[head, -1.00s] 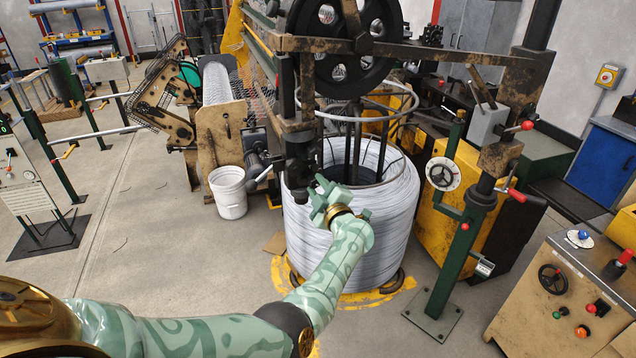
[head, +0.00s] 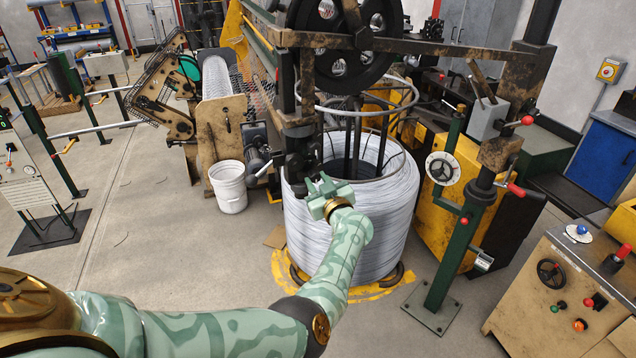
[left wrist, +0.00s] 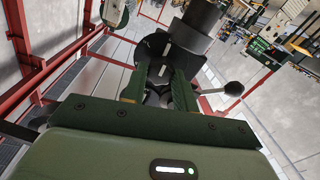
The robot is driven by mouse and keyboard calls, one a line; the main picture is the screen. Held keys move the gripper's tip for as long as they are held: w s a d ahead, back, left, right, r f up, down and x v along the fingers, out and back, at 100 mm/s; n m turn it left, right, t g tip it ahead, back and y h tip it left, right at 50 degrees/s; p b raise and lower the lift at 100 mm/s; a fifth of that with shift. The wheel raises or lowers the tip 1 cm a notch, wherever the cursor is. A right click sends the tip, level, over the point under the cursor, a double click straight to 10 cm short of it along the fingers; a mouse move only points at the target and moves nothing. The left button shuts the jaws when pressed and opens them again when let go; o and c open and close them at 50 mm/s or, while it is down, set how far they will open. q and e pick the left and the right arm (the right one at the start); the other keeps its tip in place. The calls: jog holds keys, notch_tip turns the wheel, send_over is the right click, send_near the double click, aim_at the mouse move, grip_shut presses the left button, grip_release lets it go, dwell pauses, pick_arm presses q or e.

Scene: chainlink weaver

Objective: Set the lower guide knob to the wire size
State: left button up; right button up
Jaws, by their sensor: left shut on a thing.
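My left gripper (head: 322,188) reaches up to the dark guide hardware (head: 300,158) on the machine's post, in front of the wire coil. In the left wrist view, its two green fingers (left wrist: 159,92) are shut on a dark knob (left wrist: 158,98), which is mostly hidden between them. Just beyond the fingers is a dark round part (left wrist: 168,48) with pale marks on it. The wire size and the knob's setting cannot be read. My right gripper is in neither view.
The large wire coil (head: 350,225) stands close behind my left forearm. A ball-ended lever (left wrist: 233,88) sticks out right of the fingers. A white bucket (head: 229,187) stands left of the coil. A green post with a dial (head: 442,168) stands to the right.

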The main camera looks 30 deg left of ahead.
pick_arm(q)
jog(key=shift+f+m, duration=0.1)
jog(key=shift+m, duration=0.3)
jog(key=o, duration=1)
jog(key=shift+d, duration=0.1)
